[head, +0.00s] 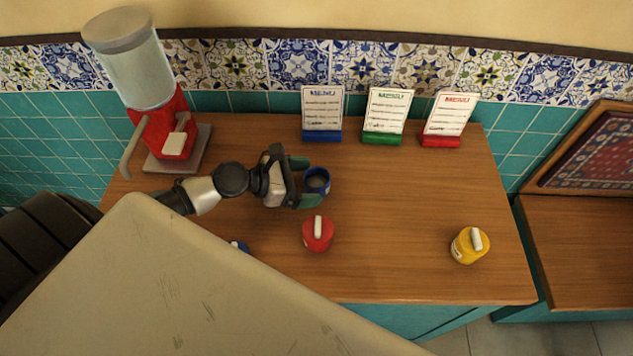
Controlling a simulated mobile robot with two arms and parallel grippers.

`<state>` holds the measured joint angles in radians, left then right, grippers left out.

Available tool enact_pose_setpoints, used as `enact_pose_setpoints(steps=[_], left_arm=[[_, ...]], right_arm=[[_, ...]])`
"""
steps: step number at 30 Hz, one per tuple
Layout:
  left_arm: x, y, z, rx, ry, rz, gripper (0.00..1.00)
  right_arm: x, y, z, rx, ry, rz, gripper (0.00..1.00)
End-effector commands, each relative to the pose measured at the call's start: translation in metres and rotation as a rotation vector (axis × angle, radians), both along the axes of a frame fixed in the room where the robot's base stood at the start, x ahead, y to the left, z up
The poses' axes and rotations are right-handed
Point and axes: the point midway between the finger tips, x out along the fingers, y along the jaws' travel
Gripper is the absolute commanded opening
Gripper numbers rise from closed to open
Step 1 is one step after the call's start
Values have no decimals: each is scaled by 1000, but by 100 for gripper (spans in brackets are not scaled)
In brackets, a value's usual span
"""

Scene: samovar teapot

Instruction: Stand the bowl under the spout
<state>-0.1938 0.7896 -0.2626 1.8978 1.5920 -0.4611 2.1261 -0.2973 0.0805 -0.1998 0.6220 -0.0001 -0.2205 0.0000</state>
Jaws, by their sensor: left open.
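The bowl (317,181), small, round and blue with a dark inside, stands upright on the wooden counter left of its middle. My left gripper (311,182) reaches in from the left and is open. Its two green-tipped fingers lie at the far and near sides of the bowl's left part; I cannot tell whether they touch it. The dispenser (164,135) has a red body, a clear tank and a grey lid, and stands at the back left on a grey base (200,150). Its spout is not clearly distinguishable. My right gripper is not in view.
A blue item (240,246) is mostly hidden. Blue (322,113), green (386,115) and red (449,119) menu stands line the back. The counter's centre right is clear.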

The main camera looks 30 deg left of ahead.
Motion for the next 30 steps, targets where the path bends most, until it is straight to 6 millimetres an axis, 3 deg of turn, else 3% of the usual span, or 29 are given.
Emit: enact_pose_setpoints(steps=[6,14,27,30], left_arm=[[18,-16,-9,-1,0,0,90],[19,-18,-11,1,1,0,90],[19,-18,-10,0,0,0,27],[19,-18,-10,0,0,0,27]], right_arm=[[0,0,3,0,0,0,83],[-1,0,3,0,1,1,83],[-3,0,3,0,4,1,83],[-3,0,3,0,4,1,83]])
